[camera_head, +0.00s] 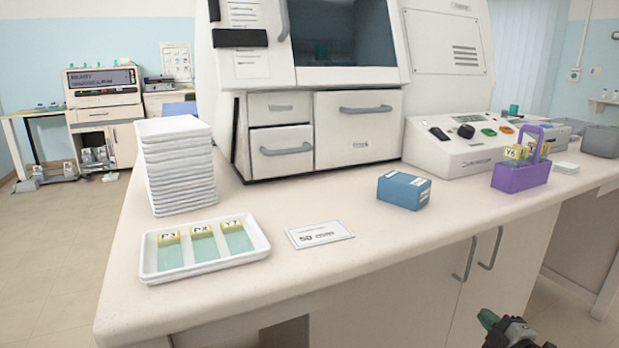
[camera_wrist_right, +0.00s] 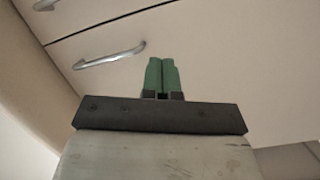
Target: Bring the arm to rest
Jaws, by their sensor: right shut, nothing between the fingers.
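My right gripper (camera_head: 490,318) shows at the bottom right of the head view, low in front of the bench cabinet and below the worktop edge. In the right wrist view its two green fingers (camera_wrist_right: 162,75) are together with nothing between them. That view faces cabinet fronts with metal handles (camera_wrist_right: 110,56). The gripper appears apart from the cabinet, though the exact gap is hard to judge. My left gripper is not in view.
The bench (camera_head: 400,240) holds a white tray (camera_head: 205,269) with several labelled slides, stacked trays (camera_head: 178,168), a card (camera_head: 319,234), a blue box (camera_head: 404,190), a purple slide rack (camera_head: 520,178) and a large machine (camera_head: 357,130). The worktop's front middle is clear.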

